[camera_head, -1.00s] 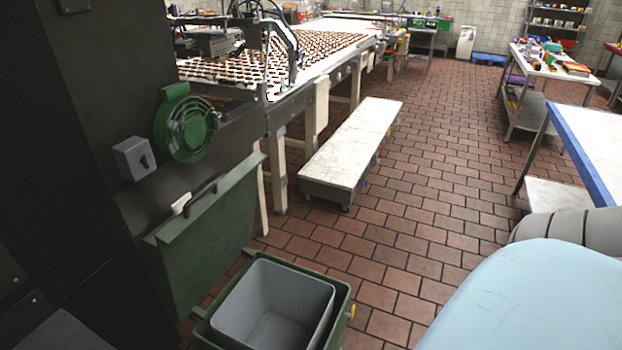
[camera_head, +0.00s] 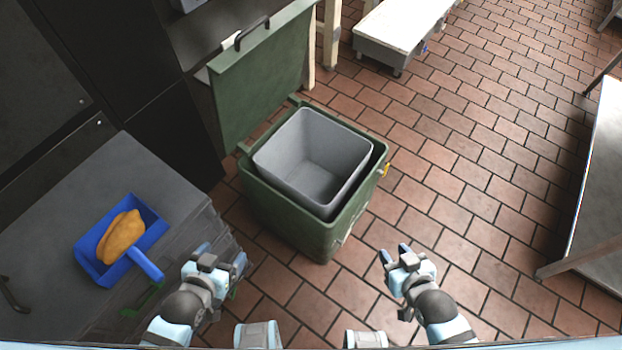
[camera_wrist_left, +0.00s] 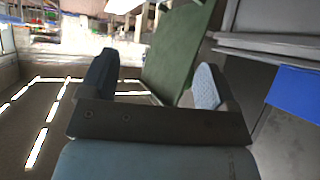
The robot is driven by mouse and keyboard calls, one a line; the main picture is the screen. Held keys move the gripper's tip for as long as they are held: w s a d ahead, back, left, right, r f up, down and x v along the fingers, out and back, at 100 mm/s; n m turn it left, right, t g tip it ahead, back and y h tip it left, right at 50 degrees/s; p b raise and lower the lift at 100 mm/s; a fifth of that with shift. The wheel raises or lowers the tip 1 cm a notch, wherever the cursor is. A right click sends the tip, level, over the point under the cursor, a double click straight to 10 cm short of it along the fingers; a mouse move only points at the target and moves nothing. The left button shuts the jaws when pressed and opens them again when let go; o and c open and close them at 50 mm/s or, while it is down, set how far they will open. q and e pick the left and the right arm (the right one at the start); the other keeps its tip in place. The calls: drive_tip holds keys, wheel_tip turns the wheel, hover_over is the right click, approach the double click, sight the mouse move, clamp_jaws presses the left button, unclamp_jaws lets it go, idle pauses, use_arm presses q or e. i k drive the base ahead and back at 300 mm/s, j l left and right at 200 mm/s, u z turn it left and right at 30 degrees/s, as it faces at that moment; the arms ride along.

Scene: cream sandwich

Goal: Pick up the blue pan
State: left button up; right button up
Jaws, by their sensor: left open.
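The blue pan (camera_head: 88,244) lies on the grey cabinet top at the left, its handle (camera_head: 144,262) pointing towards the lower right. A brown-orange bread-like piece (camera_head: 121,237) lies in it. My left gripper (camera_head: 222,254) is open and empty, to the right of the pan and apart from it. Part of the blue pan (camera_wrist_left: 298,95) shows at the right edge of the left wrist view, outside the spread fingers (camera_wrist_left: 155,80). My right gripper (camera_head: 396,254) has its fingers apart with nothing between them, above the floor to the right.
A green bin (camera_head: 275,215) with a grey liner (camera_head: 310,165) stands ahead, its green lid (camera_head: 262,80) raised. The grey cabinet top (camera_head: 150,180) holds the pan. Tiled floor (camera_head: 470,210) is clear to the right, up to a metal table (camera_head: 595,200).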

sight(121, 240)
drive_tip(key=i+l+u, duration=0.1)
drive_tip(key=u, duration=1.2)
drive_tip(key=j+u, duration=0.15)
drive_tip(key=u, duration=0.25)
